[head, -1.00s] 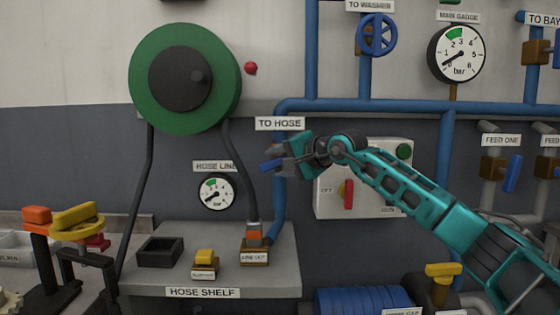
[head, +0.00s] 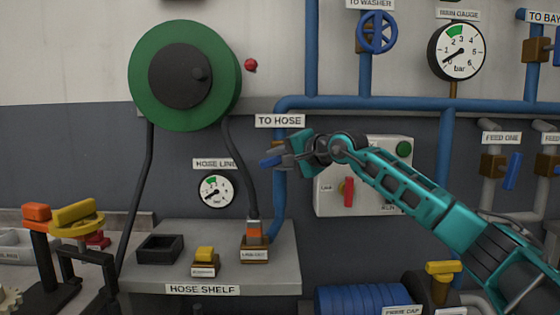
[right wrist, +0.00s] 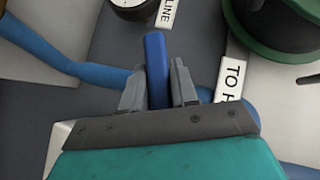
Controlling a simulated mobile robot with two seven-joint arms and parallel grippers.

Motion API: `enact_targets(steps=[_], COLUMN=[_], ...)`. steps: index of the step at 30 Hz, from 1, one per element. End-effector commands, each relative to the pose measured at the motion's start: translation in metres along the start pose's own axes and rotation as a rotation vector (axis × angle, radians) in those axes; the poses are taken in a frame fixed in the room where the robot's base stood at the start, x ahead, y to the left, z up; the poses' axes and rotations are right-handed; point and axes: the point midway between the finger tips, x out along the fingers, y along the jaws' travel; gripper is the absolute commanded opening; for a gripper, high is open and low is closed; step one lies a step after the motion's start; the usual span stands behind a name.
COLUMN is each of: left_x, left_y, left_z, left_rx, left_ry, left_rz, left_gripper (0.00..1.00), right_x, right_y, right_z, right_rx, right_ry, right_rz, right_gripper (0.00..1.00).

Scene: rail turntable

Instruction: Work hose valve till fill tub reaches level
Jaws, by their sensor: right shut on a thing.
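The hose valve's blue lever (head: 268,162) sits on the blue pipe under the TO HOSE sign (head: 279,121). My right gripper (head: 281,157) is shut on this lever. In the right wrist view the lever (right wrist: 156,62) stands between the two grey fingers of my right gripper (right wrist: 158,88), in front of the pipe. The valve body is mostly hidden behind the gripper. The hose line gauge (head: 216,191) hangs left of the valve; its needle is too small to read exactly. I cannot make out a fill tub. My left gripper is not in view.
A green hose reel (head: 148,60) is on the wall at left. The hose shelf (head: 275,280) below carries a black tray (head: 160,249), a small yellow-topped block (head: 204,257) and an orange-topped hose fitting (head: 253,236). A grey switch box (head: 330,203) with a red handle is behind my right arm.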

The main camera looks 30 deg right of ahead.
Motion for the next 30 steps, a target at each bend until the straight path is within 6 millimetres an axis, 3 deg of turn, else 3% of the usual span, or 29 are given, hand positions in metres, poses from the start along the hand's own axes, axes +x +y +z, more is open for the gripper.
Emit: enact_targets(steps=[2,9,23,24,30], left_x=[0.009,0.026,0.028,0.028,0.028], left_y=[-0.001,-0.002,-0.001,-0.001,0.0], left_z=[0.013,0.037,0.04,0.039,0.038], left_rx=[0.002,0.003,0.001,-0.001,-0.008], left_ry=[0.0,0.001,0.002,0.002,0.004], left_rz=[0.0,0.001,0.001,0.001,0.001], left_gripper=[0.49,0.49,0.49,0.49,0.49], right_x=[0.002,0.002,0.0,0.0,0.0], right_y=[0.007,0.006,0.0,0.0,0.0], right_z=[0.002,0.002,0.001,0.001,0.001], right_rx=[0.051,0.214,0.276,0.276,0.274], right_ry=[-0.001,-0.001,-0.003,-0.003,-0.002], right_rz=[-0.049,-0.214,-0.272,-0.272,-0.272], right_gripper=[0.0,0.0,0.0,0.3,0.49])
